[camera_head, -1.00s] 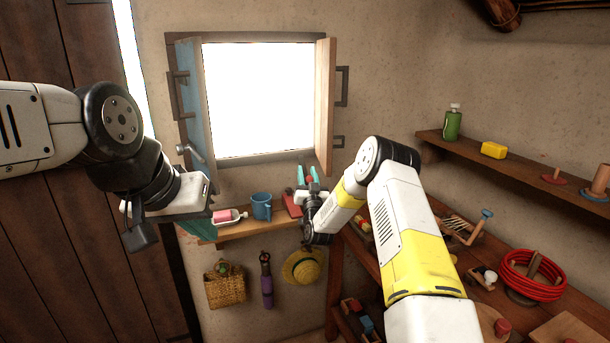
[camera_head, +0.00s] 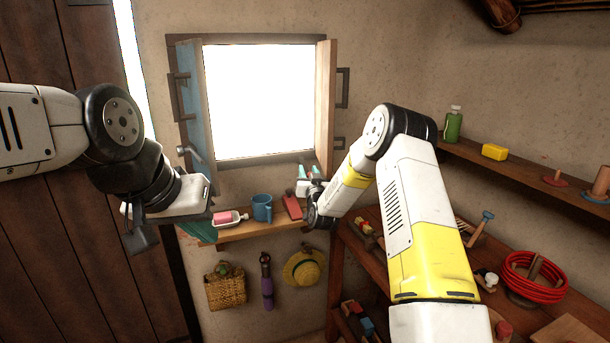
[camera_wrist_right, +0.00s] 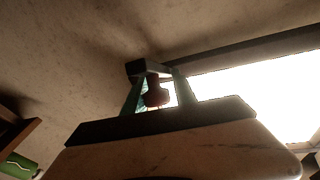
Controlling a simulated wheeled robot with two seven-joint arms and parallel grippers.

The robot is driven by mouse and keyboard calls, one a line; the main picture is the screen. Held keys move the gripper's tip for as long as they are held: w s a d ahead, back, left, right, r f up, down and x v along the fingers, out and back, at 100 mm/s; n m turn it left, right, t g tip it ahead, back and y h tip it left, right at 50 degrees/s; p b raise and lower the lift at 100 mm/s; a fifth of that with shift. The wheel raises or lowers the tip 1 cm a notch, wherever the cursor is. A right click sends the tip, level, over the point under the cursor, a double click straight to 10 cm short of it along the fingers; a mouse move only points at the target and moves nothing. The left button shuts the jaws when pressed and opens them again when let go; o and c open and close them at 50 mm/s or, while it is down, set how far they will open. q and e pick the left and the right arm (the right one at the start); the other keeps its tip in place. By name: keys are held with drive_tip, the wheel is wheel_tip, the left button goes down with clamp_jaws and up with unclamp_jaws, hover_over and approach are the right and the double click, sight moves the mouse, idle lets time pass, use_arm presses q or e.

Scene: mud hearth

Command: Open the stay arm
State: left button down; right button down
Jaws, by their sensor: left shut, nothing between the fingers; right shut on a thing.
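The window (camera_head: 258,100) stands open in the wall, with a blue-faced shutter (camera_head: 193,105) at left and a wooden one (camera_head: 326,105) at right. My right gripper (camera_head: 309,171) is at the window's lower right corner. In the right wrist view its teal fingers (camera_wrist_right: 155,95) are shut on a red knob (camera_wrist_right: 154,92) below a dark block. The knob seems to belong to the stay arm, whose bar I cannot make out. My left gripper (camera_head: 200,232) is shut and empty, low at the left near the shelf, partly hidden by its own wrist.
A shelf under the window holds a blue mug (camera_head: 262,208), a pink-and-white bottle (camera_head: 230,218) and a red object (camera_head: 292,206). A basket (camera_head: 226,288) and straw hat (camera_head: 303,267) hang below. The workbench at right carries a red coil (camera_head: 535,277).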

drive_tip(key=shift+w+d+r+h, duration=0.1)
drive_tip(key=shift+d+r+h, duration=0.2)
drive_tip(key=shift+d+r, duration=0.35)
idle(0.3)
drive_tip(key=c, duration=1.1)
unclamp_jaws()
drive_tip(key=shift+c, duration=0.2)
drive_tip(key=shift+a+f, duration=0.1)
drive_tip(key=shift+f, duration=0.05)
drive_tip(key=shift+s+a+f, duration=0.15)
drive_tip(key=shift+s+a, duration=0.05)
drive_tip(key=shift+a, duration=0.05)
drive_tip(key=s+d+f, duration=0.1)
drive_tip(key=s, duration=0.6)
drive_tip(key=shift+s, duration=0.25)
